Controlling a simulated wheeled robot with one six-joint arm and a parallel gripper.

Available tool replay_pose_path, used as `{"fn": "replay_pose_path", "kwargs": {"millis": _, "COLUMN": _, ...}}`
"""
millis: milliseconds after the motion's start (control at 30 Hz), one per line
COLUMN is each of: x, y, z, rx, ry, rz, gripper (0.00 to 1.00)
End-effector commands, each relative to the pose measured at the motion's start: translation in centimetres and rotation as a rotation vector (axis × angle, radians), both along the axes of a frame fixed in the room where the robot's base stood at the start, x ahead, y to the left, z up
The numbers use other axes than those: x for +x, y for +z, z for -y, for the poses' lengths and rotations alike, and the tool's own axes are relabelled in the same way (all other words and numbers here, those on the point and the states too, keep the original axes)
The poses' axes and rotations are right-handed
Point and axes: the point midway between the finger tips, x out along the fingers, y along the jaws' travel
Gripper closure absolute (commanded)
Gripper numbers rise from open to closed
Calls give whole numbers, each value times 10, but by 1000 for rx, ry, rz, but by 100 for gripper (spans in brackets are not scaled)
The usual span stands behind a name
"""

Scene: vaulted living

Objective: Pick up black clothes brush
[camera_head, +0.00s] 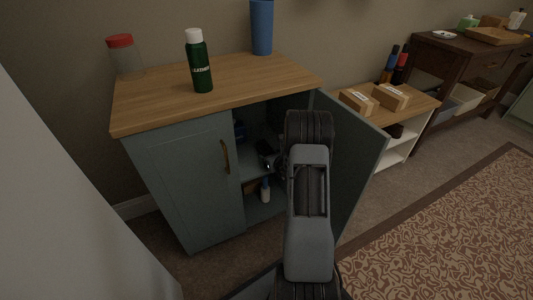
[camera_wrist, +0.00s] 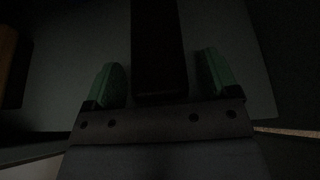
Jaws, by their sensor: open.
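A long black object, which looks like the black clothes brush (camera_wrist: 158,50), lies on a grey shelf surface (camera_wrist: 75,45) in the dim wrist view. It runs from the top edge down to close to my gripper's palm. My gripper (camera_wrist: 160,75) is open, with one green finger on each side of the object and a visible gap on both sides. In the head view my gripper (camera_head: 268,160) reaches into the open cabinet (camera_head: 185,185). I cannot make out the brush there; my arm and the shadow hide much of the interior.
The cabinet door (camera_head: 360,150) stands open close to the right of my arm. A brown object (camera_wrist: 14,70) is at the wrist view's left edge. A small bottle (camera_head: 265,190) stands on the lower shelf. A green bottle (camera_head: 199,65), a red-lidded jar (camera_head: 125,55) and a blue cylinder (camera_head: 262,28) stand on top.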

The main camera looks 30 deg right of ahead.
Motion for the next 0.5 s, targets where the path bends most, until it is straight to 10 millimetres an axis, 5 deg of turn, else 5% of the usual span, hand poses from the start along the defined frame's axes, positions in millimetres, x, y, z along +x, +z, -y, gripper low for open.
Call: {"fn": "replay_pose_path", "kwargs": {"millis": 500, "x": 0, "y": 0, "z": 0, "rx": -1, "ry": 0, "rz": 1, "gripper": 63}}
